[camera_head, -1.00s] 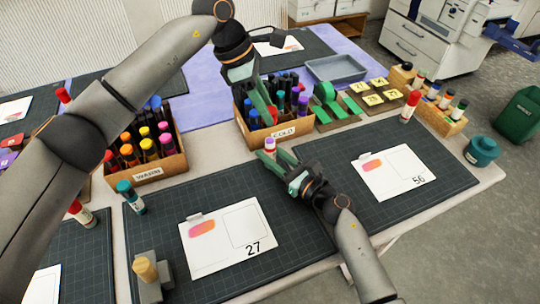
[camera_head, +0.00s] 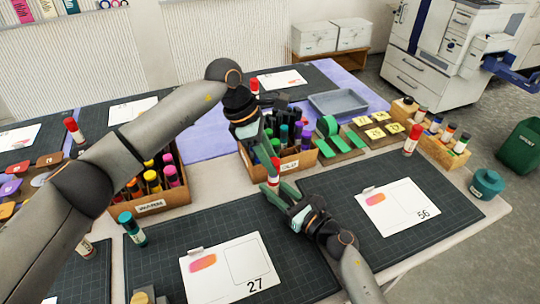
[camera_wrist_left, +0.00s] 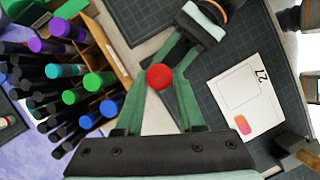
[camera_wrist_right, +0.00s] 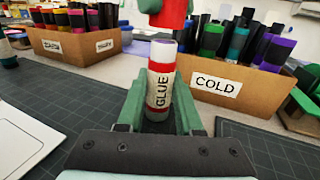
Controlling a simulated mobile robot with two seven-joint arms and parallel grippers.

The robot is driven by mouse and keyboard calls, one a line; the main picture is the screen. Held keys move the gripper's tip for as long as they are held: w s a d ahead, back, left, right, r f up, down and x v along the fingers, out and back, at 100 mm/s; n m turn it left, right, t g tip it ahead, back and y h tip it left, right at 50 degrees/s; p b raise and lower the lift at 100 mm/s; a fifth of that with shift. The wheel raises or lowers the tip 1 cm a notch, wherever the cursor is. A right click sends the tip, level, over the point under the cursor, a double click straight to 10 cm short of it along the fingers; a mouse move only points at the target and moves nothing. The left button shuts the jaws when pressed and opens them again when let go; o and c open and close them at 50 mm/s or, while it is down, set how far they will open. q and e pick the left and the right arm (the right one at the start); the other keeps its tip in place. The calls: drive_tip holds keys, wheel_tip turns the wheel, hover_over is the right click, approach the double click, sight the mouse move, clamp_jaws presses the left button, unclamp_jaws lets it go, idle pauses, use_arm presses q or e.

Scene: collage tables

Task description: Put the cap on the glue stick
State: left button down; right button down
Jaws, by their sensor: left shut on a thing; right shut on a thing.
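My right gripper (camera_head: 283,194) is shut around the glue stick (camera_head: 273,180) and holds it upright at the back edge of the near mats. In the right wrist view the glue stick (camera_wrist_right: 160,85) shows a white "GLUE" label, red bands and a pale top. My left gripper (camera_head: 270,150) is shut on the red cap (camera_head: 275,163), just above the stick. The right wrist view shows the cap (camera_wrist_right: 168,14) over the stick's top, slightly to the right, apparently with a small gap. In the left wrist view the cap (camera_wrist_left: 159,77) is between the fingertips and hides the stick.
The COLD box (camera_head: 297,166) of markers stands close behind the grippers. The warm-coloured marker box (camera_head: 168,200) is to the left. Another red-capped stick (camera_head: 412,140) stands at the right. Cards numbered 27 (camera_head: 238,292) and 56 (camera_head: 408,225) lie on dark mats.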

use_arm(q)
drive_tip(key=shift+f, duration=0.85)
drive_tip(key=shift+f, duration=0.65)
drive_tip(key=shift+c, duration=2.2)
unclamp_jaws()
drive_tip(key=v, duration=1.2)
